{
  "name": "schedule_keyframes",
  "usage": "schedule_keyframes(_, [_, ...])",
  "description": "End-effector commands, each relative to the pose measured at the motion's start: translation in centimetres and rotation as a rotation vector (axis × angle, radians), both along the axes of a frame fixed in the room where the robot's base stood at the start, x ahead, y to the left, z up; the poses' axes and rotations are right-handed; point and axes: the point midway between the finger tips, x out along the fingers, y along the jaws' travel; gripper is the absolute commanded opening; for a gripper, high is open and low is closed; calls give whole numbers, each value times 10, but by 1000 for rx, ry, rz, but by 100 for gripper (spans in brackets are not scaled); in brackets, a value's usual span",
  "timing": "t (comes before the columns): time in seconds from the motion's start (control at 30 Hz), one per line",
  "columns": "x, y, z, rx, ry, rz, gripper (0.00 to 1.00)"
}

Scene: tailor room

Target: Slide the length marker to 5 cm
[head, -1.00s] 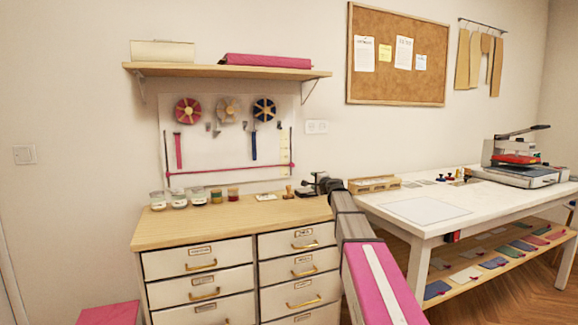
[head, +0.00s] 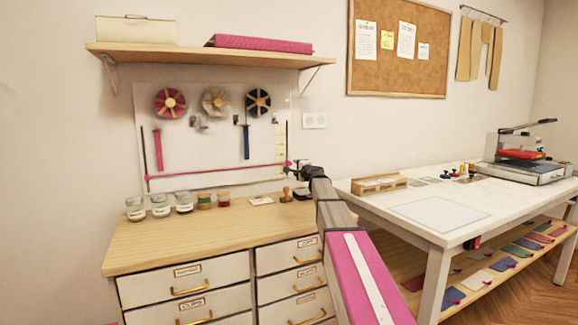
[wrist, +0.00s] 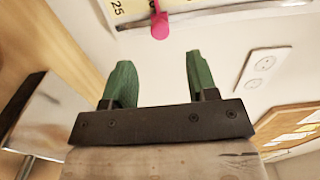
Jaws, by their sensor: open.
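The length marker appears to be the pink knob (wrist: 160,24) on the cream ruler strip (wrist: 128,8), where the number 25 shows beside it in the wrist view. In the head view, the ruler strip (head: 280,144) hangs at the right end of the white wall board, and the pink knob (head: 288,163) sits low on it, at the end of a pink horizontal line. My gripper (wrist: 158,72) is open and empty, its two green fingers apart and pointing towards the board. The knob lies ahead of the gap between the fingertips, not between them. The 5 cm mark cannot be made out.
Below the board is a wooden-topped drawer cabinet (head: 190,236) with several jars (head: 160,206) along its back. A wall shelf (head: 210,55) is above. A socket (wrist: 262,66) is right of the gripper. A white table (head: 400,190) stands to the right.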

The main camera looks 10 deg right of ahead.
Motion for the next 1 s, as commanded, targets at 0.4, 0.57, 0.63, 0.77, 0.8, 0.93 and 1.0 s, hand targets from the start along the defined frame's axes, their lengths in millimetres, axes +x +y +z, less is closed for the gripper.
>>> schedule_keyframes(0.4, [71,22,0,-1,0,0,53])
schedule_keyframes(0.57, [82,26,0,-1,0,0,53])
schedule_keyframes(0.63, [84,27,0,-1,0,0,53])
schedule_keyframes(0.77, [83,27,0,-1,0,-1,53])
schedule_keyframes(0.8, [83,27,0,-1,0,-1,53])
schedule_keyframes(0.93, [83,27,0,0,0,-1,24])
schedule_keyframes(1.0, [83,27,0,0,0,-1,1])
